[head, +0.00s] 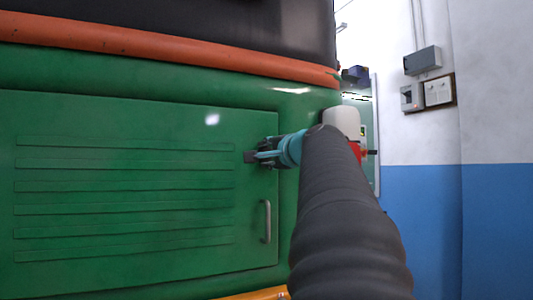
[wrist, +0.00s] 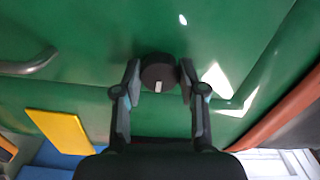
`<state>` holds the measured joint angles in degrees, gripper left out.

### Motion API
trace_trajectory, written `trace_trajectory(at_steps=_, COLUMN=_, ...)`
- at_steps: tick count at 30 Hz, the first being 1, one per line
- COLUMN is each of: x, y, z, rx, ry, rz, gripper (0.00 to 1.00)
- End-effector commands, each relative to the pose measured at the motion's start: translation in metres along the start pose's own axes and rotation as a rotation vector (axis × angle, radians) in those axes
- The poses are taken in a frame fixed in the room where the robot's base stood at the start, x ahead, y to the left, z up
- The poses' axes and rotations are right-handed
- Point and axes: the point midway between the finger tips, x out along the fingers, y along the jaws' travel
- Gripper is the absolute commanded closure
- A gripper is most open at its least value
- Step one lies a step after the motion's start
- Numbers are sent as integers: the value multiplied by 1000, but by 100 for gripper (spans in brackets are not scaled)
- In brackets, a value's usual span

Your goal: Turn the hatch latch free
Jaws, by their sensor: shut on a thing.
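The green hatch (head: 120,125) with raised horizontal ribs fills the left of the head view and is closed. The latch (wrist: 158,74) is a round dark knob with a pale mark, in the upper middle of the wrist view. My gripper (wrist: 159,78) is shut on the latch, one finger on each side of it. In the head view my gripper (head: 255,156) is at the hatch's right edge, and my arm and fingers hide most of the latch. A grey handle (head: 267,221) is on the hatch below my gripper; it also shows at upper left in the wrist view (wrist: 28,66).
An orange-red trim strip (head: 170,47) runs above the hatch. Grey boxes (head: 422,61) hang on the white and blue wall at right. A yellow panel (wrist: 58,130) shows at lower left in the wrist view. Floor clearance is not visible.

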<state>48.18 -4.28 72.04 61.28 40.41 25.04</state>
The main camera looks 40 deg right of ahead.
Motion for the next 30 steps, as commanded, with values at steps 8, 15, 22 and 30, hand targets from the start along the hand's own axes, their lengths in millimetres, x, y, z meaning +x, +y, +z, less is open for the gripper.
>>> trace_trajectory(at_steps=8, x=0, y=0, z=0, rx=8, ry=0, rz=-1, gripper=94)
trace_trajectory(at_steps=15, x=0, y=0, z=0, rx=7, ry=0, rz=-1, gripper=34)
trace_trajectory(at_steps=22, x=0, y=0, z=0, rx=6, ry=0, rz=0, gripper=34)
trace_trajectory(at_steps=30, x=-18, y=0, z=-1, rx=5, ry=2, rz=-1, gripper=34)
